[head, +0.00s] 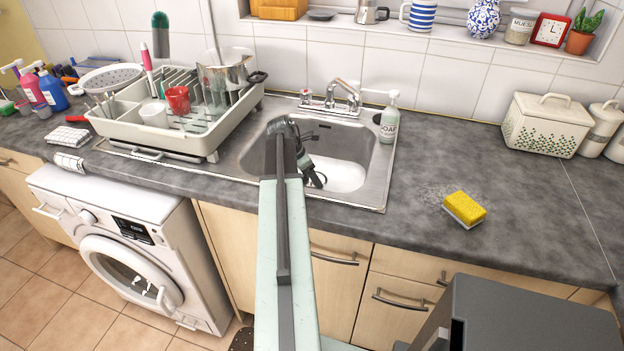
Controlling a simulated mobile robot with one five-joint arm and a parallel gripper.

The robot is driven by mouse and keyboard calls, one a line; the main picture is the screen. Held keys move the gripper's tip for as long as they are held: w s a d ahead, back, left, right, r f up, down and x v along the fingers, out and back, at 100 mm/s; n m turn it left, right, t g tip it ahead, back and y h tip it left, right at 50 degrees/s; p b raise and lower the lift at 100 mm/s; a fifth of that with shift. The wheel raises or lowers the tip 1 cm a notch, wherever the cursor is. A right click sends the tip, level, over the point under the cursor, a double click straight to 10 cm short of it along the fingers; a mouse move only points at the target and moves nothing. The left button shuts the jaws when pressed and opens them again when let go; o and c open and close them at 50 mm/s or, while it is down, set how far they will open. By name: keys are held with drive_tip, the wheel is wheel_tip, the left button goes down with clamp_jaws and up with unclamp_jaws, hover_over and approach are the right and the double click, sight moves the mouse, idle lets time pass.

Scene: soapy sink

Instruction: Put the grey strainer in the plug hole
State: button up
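My arm reaches forward over the steel sink (372,186), and my gripper (318,179) is low in the left part of its basin. The dark fingers are small and partly hidden behind my arm, so I cannot tell whether they are open or shut, or hold anything. White suds (340,174) cover the basin floor just right of the gripper. I cannot make out the grey strainer. The plug hole does not show; the suds and my arm cover much of the basin floor.
A chrome tap (345,96) stands behind the basin, and a soap bottle (389,118) at its right back corner. A loaded dish rack (185,138) is on the left. A yellow sponge (464,208) lies on the worktop (530,215), which is mostly clear at right.

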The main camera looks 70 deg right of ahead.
drive_tip(key=shift+f+b, duration=0.6)
drive_tip(key=shift+b, duration=0.05)
drive_tip(key=o, duration=1.1)
drive_tip(key=shift+c, duration=0.2)
drive_tip(key=p+v, duration=1.2)
drive_tip(key=v, duration=0.1)
drive_tip(key=shift+s+d+r, duration=0.2)
drive_tip(key=shift+r, duration=0.05)
